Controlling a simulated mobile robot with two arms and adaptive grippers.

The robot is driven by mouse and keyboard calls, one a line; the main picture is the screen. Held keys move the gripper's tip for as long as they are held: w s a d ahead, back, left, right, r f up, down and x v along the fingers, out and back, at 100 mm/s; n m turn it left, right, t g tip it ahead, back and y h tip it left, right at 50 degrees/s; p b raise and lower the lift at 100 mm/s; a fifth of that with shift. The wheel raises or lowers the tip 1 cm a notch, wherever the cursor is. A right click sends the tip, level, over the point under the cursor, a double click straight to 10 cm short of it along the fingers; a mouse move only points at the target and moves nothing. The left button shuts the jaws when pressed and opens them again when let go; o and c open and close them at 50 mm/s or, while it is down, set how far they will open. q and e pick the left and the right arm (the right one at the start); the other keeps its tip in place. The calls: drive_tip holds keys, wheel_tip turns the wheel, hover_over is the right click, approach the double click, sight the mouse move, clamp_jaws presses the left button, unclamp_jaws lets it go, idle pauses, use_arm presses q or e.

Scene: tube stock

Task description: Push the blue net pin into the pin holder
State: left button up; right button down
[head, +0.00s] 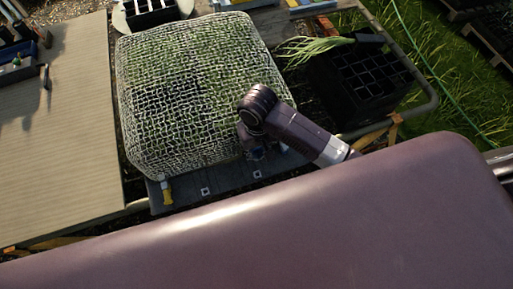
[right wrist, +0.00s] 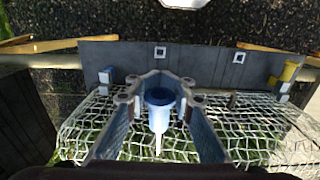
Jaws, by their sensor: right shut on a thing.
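The blue net pin (right wrist: 159,115) has a dark blue round top, a paler blue body and a thin white tip. My right gripper (right wrist: 160,98) is shut on it, with a finger on either side, above the white net (right wrist: 255,130). In the head view my right gripper (head: 256,152) is at the net's near edge, and the pin is mostly hidden there. A dark board (right wrist: 200,62) along the net's edge bears small white square marks (right wrist: 160,51). I cannot tell which part is the pin holder. My left gripper is not in view.
The net-covered bed (head: 190,85) fills the middle. A yellow piece (head: 167,192) stands at the board's left end, and a blue and white piece (right wrist: 106,76) is on the board in the wrist view. A black cell tray (head: 365,75) lies right; a wooden table (head: 60,130) stands left.

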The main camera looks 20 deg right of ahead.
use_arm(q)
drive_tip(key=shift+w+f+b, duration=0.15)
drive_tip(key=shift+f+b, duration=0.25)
use_arm(e)
wheel_tip(320, 180, down, 7)
idle(0.4)
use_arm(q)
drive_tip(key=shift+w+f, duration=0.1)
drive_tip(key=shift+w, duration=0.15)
use_arm(e)
drive_tip(key=shift+s+f+g, duration=0.25)
drive_tip(key=shift+f+g, duration=0.05)
drive_tip(key=shift+f, duration=0.1)
use_arm(q)
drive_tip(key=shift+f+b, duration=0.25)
drive_tip(key=shift+b, duration=0.1)
use_arm(e)
drive_tip(key=shift+s+f+g, duration=0.35)
drive_tip(key=shift+f+g, duration=0.25)
drive_tip(key=shift+f, duration=0.15)
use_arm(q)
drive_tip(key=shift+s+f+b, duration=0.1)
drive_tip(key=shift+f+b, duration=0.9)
use_arm(e)
drive_tip(key=shift+s+f+g, duration=0.45)
drive_tip(key=shift+f+g, duration=0.05)
drive_tip(key=shift+f, duration=0.25)
drive_tip(key=shift+s+f+g, duration=0.4)
drive_tip(key=shift+f+g, duration=0.1)
drive_tip(key=shift+f, duration=0.25)
